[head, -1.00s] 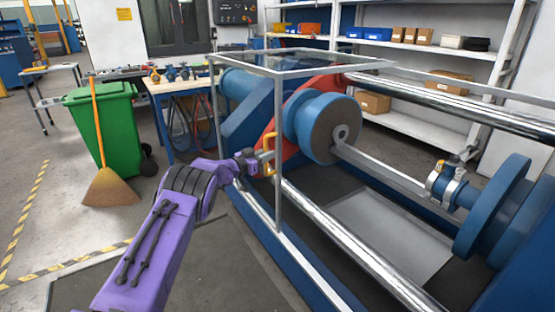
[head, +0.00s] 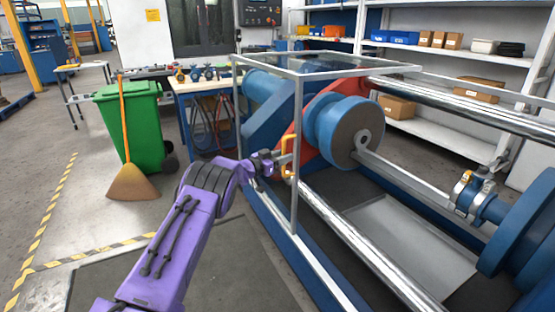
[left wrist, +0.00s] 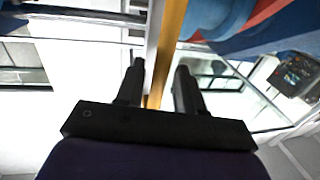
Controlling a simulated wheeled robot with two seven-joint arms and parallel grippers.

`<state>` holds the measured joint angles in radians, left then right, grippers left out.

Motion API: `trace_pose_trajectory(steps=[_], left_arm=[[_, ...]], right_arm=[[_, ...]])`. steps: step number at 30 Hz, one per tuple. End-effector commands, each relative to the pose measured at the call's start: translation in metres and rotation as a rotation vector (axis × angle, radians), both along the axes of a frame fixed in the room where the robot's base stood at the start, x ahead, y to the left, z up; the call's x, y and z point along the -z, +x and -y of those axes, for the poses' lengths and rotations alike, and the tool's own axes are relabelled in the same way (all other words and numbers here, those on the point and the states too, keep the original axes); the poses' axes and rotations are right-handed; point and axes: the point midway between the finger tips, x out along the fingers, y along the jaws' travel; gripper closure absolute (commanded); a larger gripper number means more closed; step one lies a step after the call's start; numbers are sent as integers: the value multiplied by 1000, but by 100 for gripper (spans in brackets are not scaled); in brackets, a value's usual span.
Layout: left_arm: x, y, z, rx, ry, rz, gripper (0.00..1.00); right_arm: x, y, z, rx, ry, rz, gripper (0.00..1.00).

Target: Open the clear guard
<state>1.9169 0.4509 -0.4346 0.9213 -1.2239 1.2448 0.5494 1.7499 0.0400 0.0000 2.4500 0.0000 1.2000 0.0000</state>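The clear guard (head: 297,100) is a see-through box in a light metal frame. It stands over the left part of the machine, and its frame looks closed. A yellow handle (head: 289,158) sits upright near its front corner post. My left gripper (head: 282,160) is at this handle. In the left wrist view, the handle (left wrist: 172,35) runs between the two dark fingers (left wrist: 159,72). The fingers are apart, with a gap showing beside the handle, so they look open around it. Contact cannot be told. My right gripper is in neither view.
Behind the guard are a blue flanged pipe (head: 345,130) and a red part. Chrome rails (head: 350,240) run to the right. A green bin (head: 130,125) and a broom (head: 131,185) stand at the left.

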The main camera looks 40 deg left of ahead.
Motion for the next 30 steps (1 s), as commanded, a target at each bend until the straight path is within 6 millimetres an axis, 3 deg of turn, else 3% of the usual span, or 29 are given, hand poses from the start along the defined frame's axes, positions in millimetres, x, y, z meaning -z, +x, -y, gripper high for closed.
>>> trace_pose_trajectory(steps=[13,18,30], left_arm=[[-1,-85,-16,1,-2,0,63],[0,-94,-18,2,-1,1,63],[0,-94,-18,3,0,0,63]], right_arm=[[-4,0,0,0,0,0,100],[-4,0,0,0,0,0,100],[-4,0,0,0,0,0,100]])
